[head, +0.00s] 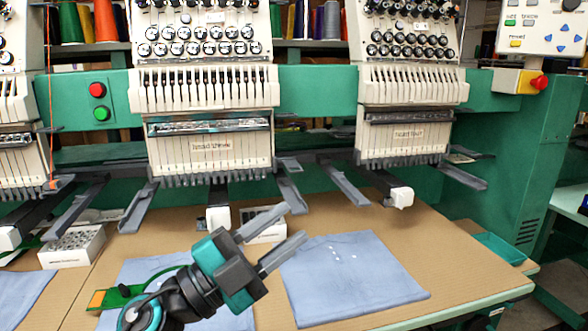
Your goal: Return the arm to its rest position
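My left gripper (293,222) reaches up and to the right from the lower middle of the head view, over the table. Its two grey fingers are spread apart, and I see nothing held between them. The fingers overlap a small white box (268,231) behind them in the picture. My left wrist covers part of a blue cloth (142,268) on the table. A second folded blue cloth (350,275) lies just right of the fingers. My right gripper is not in view.
Green and white embroidery machine heads (205,100) with grey arms overhang the back of the brown table (450,255). A white box of small parts (72,247) stands at left. A green piece with an orange end (112,298) lies beside my wrist. The table's right part is mostly bare.

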